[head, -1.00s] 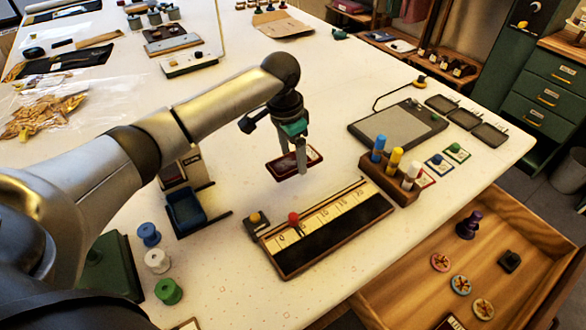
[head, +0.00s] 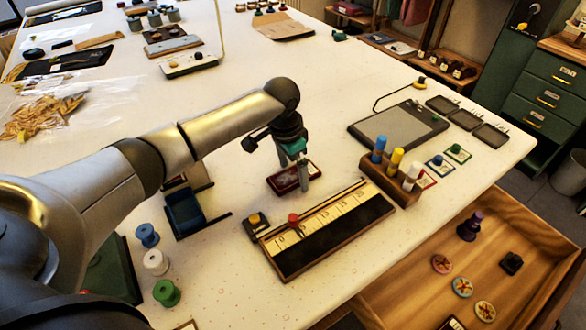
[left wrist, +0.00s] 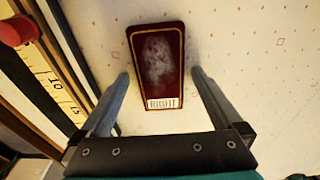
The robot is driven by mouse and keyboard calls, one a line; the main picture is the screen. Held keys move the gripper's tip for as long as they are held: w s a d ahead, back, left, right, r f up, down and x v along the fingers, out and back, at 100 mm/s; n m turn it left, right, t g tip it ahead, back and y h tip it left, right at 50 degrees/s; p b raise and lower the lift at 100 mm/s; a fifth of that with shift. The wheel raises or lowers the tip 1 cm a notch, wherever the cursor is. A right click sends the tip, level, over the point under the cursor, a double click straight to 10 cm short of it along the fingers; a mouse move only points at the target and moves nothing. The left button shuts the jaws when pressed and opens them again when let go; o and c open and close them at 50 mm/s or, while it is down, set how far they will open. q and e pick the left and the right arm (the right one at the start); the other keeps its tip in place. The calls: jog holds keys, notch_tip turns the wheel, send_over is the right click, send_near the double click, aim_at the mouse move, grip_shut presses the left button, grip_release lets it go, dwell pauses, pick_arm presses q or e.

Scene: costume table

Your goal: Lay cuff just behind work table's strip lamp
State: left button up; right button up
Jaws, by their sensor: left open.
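A flat dark red piece with a thin gold border, which looks like the cuff (head: 281,183), lies on the work table (head: 330,95). In the left wrist view the cuff (left wrist: 157,62) shows a pale worn patch and a white label at its near end. My left gripper (head: 294,172) is over it, pointing down. Its open fingers (left wrist: 160,76) stand either side of the cuff's near half, with gaps on both sides. A white base with a thin upright arc, likely the strip lamp (head: 190,64), stands farther back. My right gripper is not in view.
A ruler board (head: 335,235) with a red knob lies close in front of the cuff. A block with coloured pegs (head: 378,178) is to the right, a blue holder (head: 186,212) to the left. The table between cuff and lamp is mostly clear.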

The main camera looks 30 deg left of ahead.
aim_at(288, 177)
pick_arm(q)
notch_tip(288, 177, up, 12)
jog(key=s+p, duration=0.1)
jog(key=p, duration=0.1)
jog(key=shift+a+r, duration=0.15)
jog(key=shift+a, duration=0.25)
jog(key=shift+s, duration=0.1)
dwell(1.2)
